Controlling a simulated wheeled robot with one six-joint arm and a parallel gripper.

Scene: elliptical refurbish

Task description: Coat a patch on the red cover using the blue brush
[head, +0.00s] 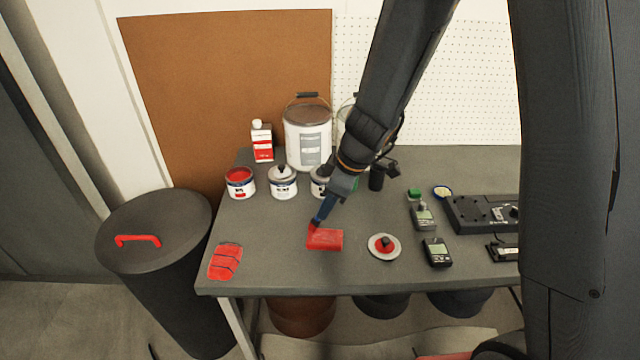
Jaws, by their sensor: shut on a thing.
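My gripper (341,188) is shut on the blue brush (323,209) and holds it tilted down, with its tip to the lower left. The dark bristle end is at the upper left edge of a red rectangular piece (326,240), which appears to be the red cover. It lies flat near the front middle of the table. The bristles seem to touch it, but the contact is too small to be sure. An open can of red paint (240,184) stands at the back left.
White cans (284,183) and a large bucket (308,140) stand behind. A dark bin (155,235) is left of the table.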

